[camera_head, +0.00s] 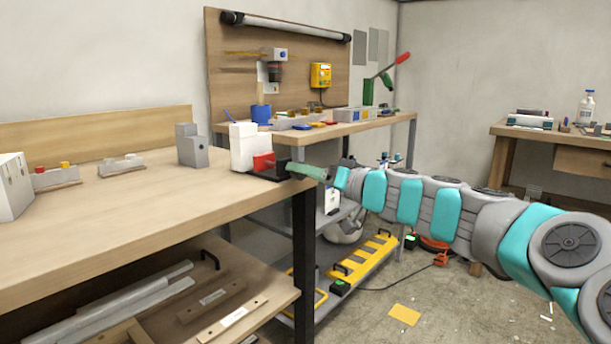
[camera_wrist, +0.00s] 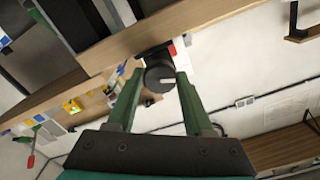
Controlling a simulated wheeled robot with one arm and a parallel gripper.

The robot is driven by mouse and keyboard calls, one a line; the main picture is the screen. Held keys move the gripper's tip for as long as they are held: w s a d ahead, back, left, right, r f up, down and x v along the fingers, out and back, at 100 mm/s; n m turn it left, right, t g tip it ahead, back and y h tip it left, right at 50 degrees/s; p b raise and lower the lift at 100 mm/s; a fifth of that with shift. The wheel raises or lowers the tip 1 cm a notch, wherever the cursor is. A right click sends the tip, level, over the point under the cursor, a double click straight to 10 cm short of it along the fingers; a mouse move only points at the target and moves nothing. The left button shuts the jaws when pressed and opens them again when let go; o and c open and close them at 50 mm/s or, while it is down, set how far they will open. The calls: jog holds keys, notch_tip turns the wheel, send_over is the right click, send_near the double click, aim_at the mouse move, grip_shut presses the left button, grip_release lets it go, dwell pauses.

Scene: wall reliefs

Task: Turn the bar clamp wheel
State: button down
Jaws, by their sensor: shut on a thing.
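The bar clamp wheel (camera_wrist: 160,77) is a dark round knob with a white mark on its face. In the wrist view it sits between the two green fingers of my gripper (camera_wrist: 161,75), which is shut on it, one finger on each side. In the head view my gripper (camera_head: 305,171) reaches in from the right to the bench's right corner. There a black part (camera_head: 270,173) lies beside a red block (camera_head: 263,161) and a white block (camera_head: 244,148). The wheel itself is hidden by my gripper in the head view.
The wooden bench (camera_head: 130,215) has a grey block (camera_head: 191,146) and small fixtures on it. A second bench (camera_head: 345,127) with tools stands behind. A yellow rack (camera_head: 370,260) is on a low shelf. Open floor lies under my arm.

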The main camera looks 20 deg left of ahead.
jog(key=n+p, duration=0.4)
jog(key=n, duration=0.5)
jog(key=n+p, duration=0.5)
jog(key=n, duration=0.4)
jog(key=shift+s+a+f+n, duration=0.1)
jog(key=shift+s+f+n, duration=0.05)
jog(key=shift+n, duration=0.25)
dwell(3.0)
